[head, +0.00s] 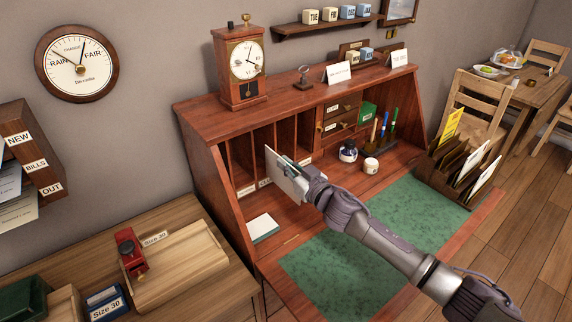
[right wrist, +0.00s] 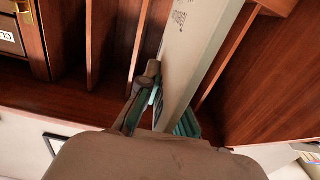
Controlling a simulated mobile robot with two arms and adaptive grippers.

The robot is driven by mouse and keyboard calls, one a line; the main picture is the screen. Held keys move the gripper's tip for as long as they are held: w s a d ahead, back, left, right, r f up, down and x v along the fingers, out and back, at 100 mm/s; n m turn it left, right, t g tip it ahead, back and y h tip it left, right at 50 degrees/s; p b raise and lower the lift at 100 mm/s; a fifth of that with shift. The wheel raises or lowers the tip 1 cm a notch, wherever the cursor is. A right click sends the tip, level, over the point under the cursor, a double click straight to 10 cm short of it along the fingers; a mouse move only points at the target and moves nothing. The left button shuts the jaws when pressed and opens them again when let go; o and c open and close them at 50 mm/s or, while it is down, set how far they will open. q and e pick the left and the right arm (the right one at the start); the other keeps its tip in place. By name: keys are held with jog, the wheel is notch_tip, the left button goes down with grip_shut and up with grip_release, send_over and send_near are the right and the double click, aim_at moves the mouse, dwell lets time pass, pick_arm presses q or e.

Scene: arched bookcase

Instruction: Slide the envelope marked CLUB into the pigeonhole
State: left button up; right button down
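My right gripper (head: 298,166) is shut on a white envelope (head: 283,178) in front of the desk's pigeonholes (head: 243,155). The envelope stands upright on edge, its far end toward the slots. In the right wrist view the envelope (right wrist: 192,50) passes between the gripper's fingers (right wrist: 160,100), with a wooden divider (right wrist: 140,45) on its left and a wooden panel (right wrist: 245,75) on its right. Faint writing shows on it, but I cannot read its mark. How far its end is inside a slot is unclear. My left gripper is out of view.
A clock (head: 241,65) stands on the desk top. An ink bottle (head: 348,151) and a white jar (head: 371,165) stand right of the gripper. A letter rack (head: 447,185) stands on the desk's right.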

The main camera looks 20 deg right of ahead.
aim_at(274, 155)
jog(key=shift+p, duration=0.3)
dwell(0.5)
jog(key=shift+b+x, duration=0.55)
jog(key=shift+x, duration=2.1)
jog(key=shift+b+x, duration=0.8)
jog(key=shift+x, duration=1.45)
jog(key=shift+b+x, duration=0.9)
jog(key=shift+x, duration=0.7)
jog(key=c, duration=1.7)
grip_release()
jog(key=shift+c, duration=0.2)
jog(key=o, duration=0.5)
jog(key=shift+f, duration=0.1)
jog(key=v, duration=1.2)
